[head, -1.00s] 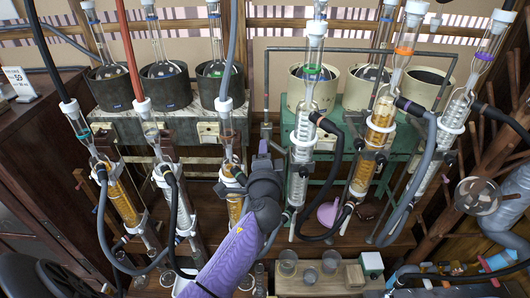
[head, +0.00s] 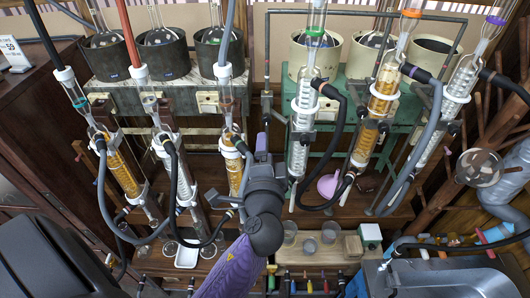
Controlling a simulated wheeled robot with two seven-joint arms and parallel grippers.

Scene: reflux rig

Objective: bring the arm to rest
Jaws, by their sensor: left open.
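My left arm, with a purple link and a dark wrist, reaches up from the bottom centre of the head view. My left gripper (head: 262,143) is open, at the end of the dark wrist, in front of the gap between two glass columns. The orange-filled column (head: 233,172) is just left of it and the clear coiled column (head: 298,155) just right. No object shows between the jaws. The fingertips are small and dark, so whether they touch the rig behind is hard to tell. My right gripper is not in view.
Glass columns with grey and black hoses stand on both sides. Dark pots (head: 160,58) with flasks stand on the left bench, cream pots (head: 312,58) on the green stand (head: 345,110). A pink bulb (head: 328,186) and small beakers (head: 309,246) are low down, right of the arm.

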